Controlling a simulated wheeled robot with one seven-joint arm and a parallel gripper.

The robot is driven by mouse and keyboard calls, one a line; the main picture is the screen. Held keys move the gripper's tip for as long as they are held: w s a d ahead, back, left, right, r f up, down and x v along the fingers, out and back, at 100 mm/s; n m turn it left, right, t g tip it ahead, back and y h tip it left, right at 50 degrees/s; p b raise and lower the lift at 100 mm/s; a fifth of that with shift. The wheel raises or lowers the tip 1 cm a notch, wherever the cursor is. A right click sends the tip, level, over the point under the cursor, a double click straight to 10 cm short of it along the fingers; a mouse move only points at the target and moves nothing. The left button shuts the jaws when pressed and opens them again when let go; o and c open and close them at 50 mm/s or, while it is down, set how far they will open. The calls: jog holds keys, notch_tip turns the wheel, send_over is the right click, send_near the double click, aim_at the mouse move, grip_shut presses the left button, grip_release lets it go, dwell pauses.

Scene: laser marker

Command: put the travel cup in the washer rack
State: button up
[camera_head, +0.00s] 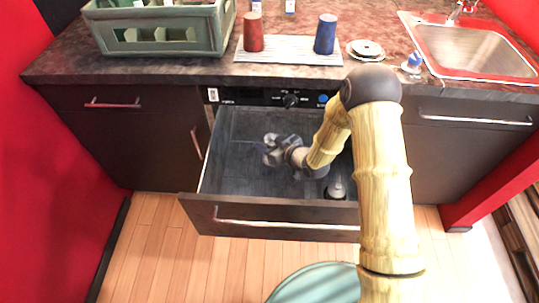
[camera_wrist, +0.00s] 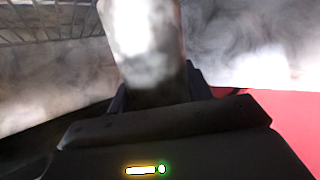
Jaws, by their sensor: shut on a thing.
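My gripper (camera_head: 272,152) is low inside the pulled-out washer drawer, left of its middle. In the wrist view my gripper (camera_wrist: 155,92) is shut on a pale grey, mottled cylinder, which looks like the travel cup (camera_wrist: 145,38). The cup stands out from between the fingers; its lower part is hidden by them. In the head view it is hard to tell apart from the gripper. The washer rack (camera_head: 240,180) is the dark drawer interior. Wire bars (camera_wrist: 50,20) show at the upper left of the wrist view. Whether the cup touches the rack cannot be told.
A small pale-topped object (camera_head: 336,190) is at the drawer's front right. A red cup (camera_head: 253,33) and a blue cup (camera_head: 325,34) stand on a striped mat (camera_head: 288,50) on the counter. A green crate (camera_head: 160,36) is left, a sink (camera_head: 480,45) right.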

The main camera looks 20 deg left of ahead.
jog(key=shift+f, duration=0.5)
jog(key=shift+w, duration=0.1)
jog(key=f, duration=0.3)
jog(key=shift+s+f+b, duration=0.2)
jog(key=shift+b, duration=0.1)
jog(key=shift+w+f, duration=0.1)
jog(key=shift+f, duration=0.05)
jog(key=shift+f, duration=0.15)
jog(key=o, duration=1.1)
jog(key=shift+c, duration=0.2)
